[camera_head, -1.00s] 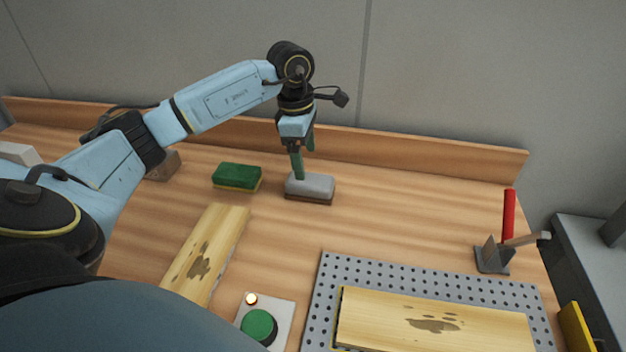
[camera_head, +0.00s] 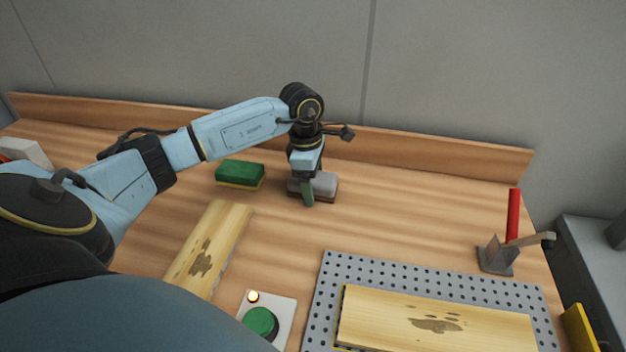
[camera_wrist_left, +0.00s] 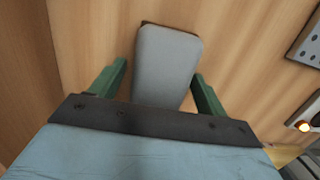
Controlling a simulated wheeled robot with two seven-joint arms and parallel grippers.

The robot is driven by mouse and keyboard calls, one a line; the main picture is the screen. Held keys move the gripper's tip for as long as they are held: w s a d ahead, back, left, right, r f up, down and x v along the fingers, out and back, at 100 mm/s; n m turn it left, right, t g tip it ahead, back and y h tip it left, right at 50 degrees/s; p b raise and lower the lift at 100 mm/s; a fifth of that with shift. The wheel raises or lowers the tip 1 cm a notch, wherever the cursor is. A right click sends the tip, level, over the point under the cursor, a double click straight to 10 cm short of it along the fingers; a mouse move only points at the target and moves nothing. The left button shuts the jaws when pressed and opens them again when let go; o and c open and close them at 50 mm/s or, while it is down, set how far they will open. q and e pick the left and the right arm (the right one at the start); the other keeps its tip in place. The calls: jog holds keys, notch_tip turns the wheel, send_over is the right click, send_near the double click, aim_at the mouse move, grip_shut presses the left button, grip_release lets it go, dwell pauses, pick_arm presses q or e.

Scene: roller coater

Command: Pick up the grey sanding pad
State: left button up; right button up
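The grey sanding pad (camera_head: 325,184) lies on the wooden bench, grey side up over a brown base. My left gripper (camera_head: 307,192) points down at it and covers its left part in the head view. In the left wrist view the pad (camera_wrist_left: 165,62) lies between the two green fingers of the left gripper (camera_wrist_left: 160,82). The fingers are apart, with a gap on each side of the pad, so the gripper is open around it. My right gripper is not in view.
A green sponge-like block (camera_head: 240,173) lies just left of the pad. A stained board (camera_head: 212,245), a green button box (camera_head: 265,318) and a perforated plate (camera_head: 330,280) with another board (camera_head: 480,328) are nearer. A red-handled clamp (camera_head: 513,215) stands right. A back rail (camera_head: 440,150) runs behind.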

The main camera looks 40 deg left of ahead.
pick_arm(q)
jog(key=c, duration=0.9)
notch_tip(320, 180, up, 10)
jog(key=shift+r, duration=0.1)
